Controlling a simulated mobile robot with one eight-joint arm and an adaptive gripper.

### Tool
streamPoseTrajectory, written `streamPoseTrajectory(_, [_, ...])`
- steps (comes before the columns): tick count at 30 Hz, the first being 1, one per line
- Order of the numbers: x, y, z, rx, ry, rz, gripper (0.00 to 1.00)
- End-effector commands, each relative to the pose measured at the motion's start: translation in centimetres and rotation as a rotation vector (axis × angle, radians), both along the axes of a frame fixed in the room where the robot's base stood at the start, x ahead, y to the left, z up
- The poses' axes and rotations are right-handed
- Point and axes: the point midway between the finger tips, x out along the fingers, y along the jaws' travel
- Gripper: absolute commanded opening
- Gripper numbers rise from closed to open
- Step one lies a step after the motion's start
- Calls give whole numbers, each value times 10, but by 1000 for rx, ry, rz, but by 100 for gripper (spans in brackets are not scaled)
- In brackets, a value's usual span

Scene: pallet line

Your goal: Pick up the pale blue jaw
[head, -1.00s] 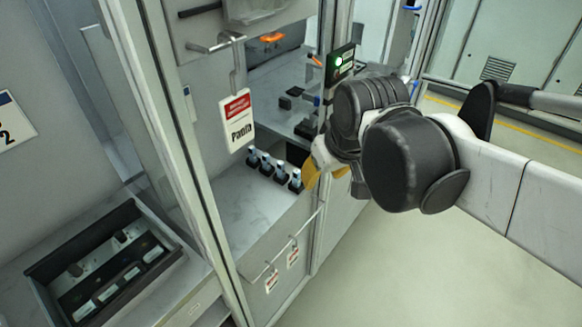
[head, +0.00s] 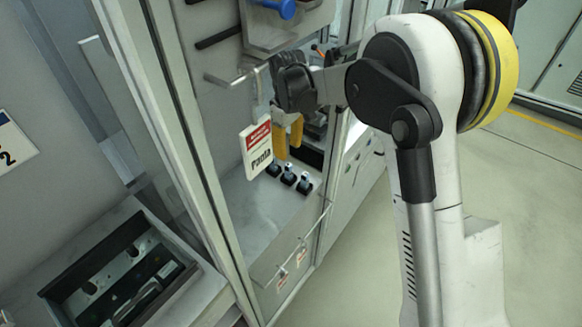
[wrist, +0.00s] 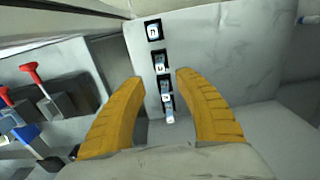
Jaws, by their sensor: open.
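Several small jaws with pale blue tops and black bases stand in a row on the grey ledge; one jaw (head: 304,184) is at the near end in the head view. In the wrist view the row runs away from me, from a jaw (wrist: 170,113) between my fingers to a far jaw (wrist: 153,31). The tops look alike, so I cannot tell which one is meant. My gripper (head: 288,151) is open with its yellow fingers pointing down over the row. In the wrist view my gripper (wrist: 158,80) has the fingers either side of the row, holding nothing. Part of the row is hidden in the head view.
A cabinet post (head: 185,165) stands to the left. A dark tray (head: 50,290) lies at lower left. Red-handled tools (wrist: 30,72) are left in the wrist view. Open floor lies at right.

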Motion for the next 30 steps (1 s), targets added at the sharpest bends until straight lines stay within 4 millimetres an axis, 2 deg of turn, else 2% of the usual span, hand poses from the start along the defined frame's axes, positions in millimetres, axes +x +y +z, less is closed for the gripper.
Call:
streamPoseTrajectory(6, [0, 0, -37, 0, -1, -1, 40])
streamPoseTrajectory(14, [0, -1, -61, 0, -1, -2, 40])
streamPoseTrajectory(21, [0, -1, -99, 0, -1, -2, 40])
streamPoseTrajectory(29, [0, -1, -102, 0, -1, -2, 40])
streamPoseTrajectory(30, [0, -1, -102, 0, -1, -2, 32])
